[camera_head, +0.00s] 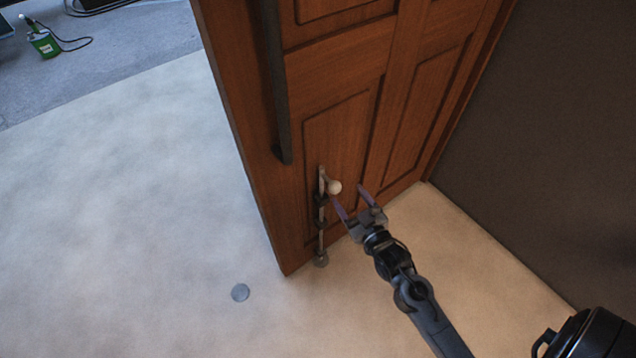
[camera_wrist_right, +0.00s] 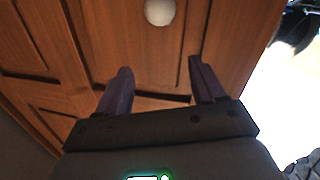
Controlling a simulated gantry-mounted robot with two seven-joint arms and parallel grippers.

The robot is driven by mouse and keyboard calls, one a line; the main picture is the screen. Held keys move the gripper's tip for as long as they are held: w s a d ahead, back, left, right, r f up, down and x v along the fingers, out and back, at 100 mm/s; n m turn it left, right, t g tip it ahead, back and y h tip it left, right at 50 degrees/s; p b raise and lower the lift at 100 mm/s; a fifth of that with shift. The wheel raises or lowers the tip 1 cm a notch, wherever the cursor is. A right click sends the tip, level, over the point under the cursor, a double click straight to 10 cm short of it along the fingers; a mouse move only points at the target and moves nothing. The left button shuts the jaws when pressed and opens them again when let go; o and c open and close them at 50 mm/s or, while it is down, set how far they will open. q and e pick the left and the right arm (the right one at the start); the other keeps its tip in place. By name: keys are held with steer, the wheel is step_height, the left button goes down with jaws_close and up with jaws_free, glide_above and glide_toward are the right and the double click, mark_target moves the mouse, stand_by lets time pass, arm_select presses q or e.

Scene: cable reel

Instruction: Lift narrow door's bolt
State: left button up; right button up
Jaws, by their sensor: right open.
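The narrow wooden door (camera_head: 345,120) stands with a vertical bolt (camera_head: 320,215) low on its face, near its free edge. The bolt is a thin metal rod in dark brackets, with a pale round knob (camera_head: 334,187) at its upper part. The bolt's lower end is near the floor. My right gripper (camera_head: 347,198) is open and empty, close to the knob and just right of it in the head view. In the right wrist view the knob (camera_wrist_right: 160,11) lies ahead of the gap between the open fingers (camera_wrist_right: 157,88), apart from them. My left gripper is not in view.
A long dark handle (camera_head: 277,90) runs down the door above the bolt. A dark wall (camera_head: 540,140) stands at the right. A green container (camera_head: 44,45) with a cable is far left.

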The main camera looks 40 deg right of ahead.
mark_target(332, 182)
step_height(332, 182, down, 6)
steer(key=b, duration=0.5)
steer(key=w+b, duration=0.1)
steer(key=w, duration=0.2)
steer(key=w+d, duration=0.1)
steer(key=w, duration=0.2)
steer(key=w+b, duration=0.1)
steer(key=w, duration=0.1)
steer(key=shift+w+d+r+b, duration=0.1)
steer(key=shift+w+d+b, duration=0.25)
steer(key=shift+w, duration=0.05)
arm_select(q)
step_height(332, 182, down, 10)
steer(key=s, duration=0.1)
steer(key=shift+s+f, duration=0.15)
arm_select(e)
steer(key=shift+w+d, duration=0.1)
steer(key=shift+w, duration=0.55)
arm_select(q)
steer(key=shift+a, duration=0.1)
arm_select(e)
jaws_close()
steer(key=shift+r, duration=0.15)
